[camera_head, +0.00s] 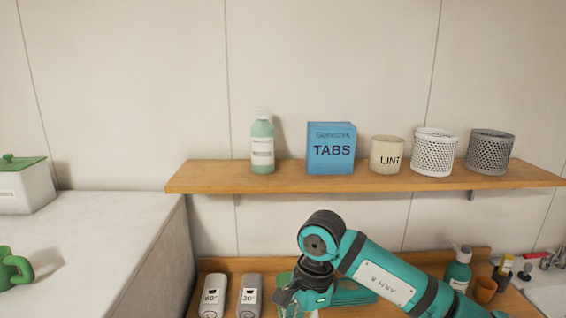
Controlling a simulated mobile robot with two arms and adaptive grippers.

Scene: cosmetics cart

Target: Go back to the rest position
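My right arm, teal and black, comes in from the lower right and bends at a joint under the shelf. Its gripper (288,300) points down over the lower wooden surface, in front of a green object (352,292) that the arm partly hides. The fingertips are dark and small here, so I cannot tell whether they are open or shut, or whether they hold anything. My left gripper is not in view.
A wooden shelf (220,177) holds a green pump bottle (262,148), a blue TABS box (331,150), a LINT pot (386,155) and two perforated baskets. A white counter (100,235) is left.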

